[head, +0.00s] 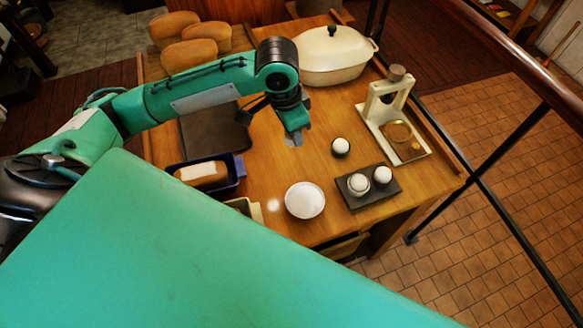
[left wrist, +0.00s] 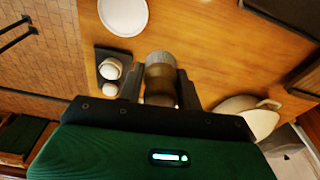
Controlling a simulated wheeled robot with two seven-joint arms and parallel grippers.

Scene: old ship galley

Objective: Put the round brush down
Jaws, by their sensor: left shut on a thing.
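My left gripper (head: 293,137) reaches over the middle of the wooden table (head: 262,168), pointing down. In the left wrist view its jaws (left wrist: 160,90) are shut on the round brush (left wrist: 159,72), which shows as a brown and grey round body between the two dark fingers. In the head view the brush is hardly visible beneath the gripper, and I cannot tell whether its lower end touches the table. My right gripper is out of view.
A white bowl (head: 305,200), a dark tray (head: 372,199) with two white round things and a cream stand (head: 422,152) lie nearer the right. A casserole (head: 332,58) and several loaves (head: 190,52) stand behind. A blue loaf tin (head: 238,168) is at left.

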